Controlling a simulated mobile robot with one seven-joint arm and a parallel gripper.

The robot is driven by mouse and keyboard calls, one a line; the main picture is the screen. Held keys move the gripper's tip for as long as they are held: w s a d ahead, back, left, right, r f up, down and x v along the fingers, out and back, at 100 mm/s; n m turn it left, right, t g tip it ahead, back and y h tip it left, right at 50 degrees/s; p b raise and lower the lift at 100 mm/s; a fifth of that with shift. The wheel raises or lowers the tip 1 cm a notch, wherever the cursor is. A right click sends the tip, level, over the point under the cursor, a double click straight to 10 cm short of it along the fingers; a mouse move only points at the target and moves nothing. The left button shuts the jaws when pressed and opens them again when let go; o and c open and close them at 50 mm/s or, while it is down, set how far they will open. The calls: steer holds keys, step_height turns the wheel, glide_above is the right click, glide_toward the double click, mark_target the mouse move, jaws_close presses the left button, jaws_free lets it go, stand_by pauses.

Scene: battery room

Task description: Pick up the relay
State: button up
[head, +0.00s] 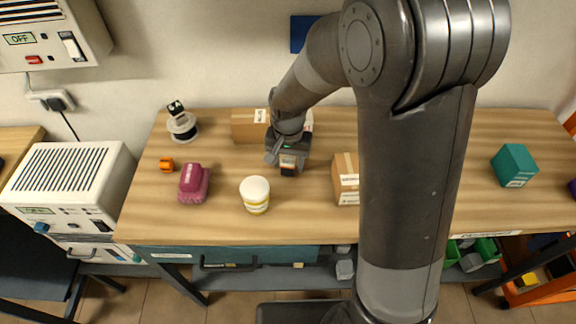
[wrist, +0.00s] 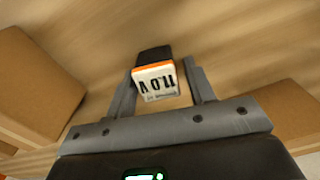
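A small dark block with a white lettered face and an orange edge, which I take to be the relay (wrist: 155,80), is between the fingers of my gripper (wrist: 160,64) in the wrist view. The fingers are apart, one on each side of it, with a visible gap on the right. On the left the finger is close, and I cannot tell whether it touches. In the head view the block (head: 288,166) shows just below my gripper (head: 287,158), over the middle of the workbench. The gripper hides part of it.
Cardboard boxes stand behind (head: 248,126) and right (head: 345,178) of the gripper on the workbench (head: 225,222). A white tub (head: 255,194), maroon object (head: 193,184), orange piece (head: 166,164) and spool (head: 182,126) stand left. A teal block (head: 514,165) is far right.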

steer(key=c, duration=0.8)
steer(key=shift+r, duration=0.1)
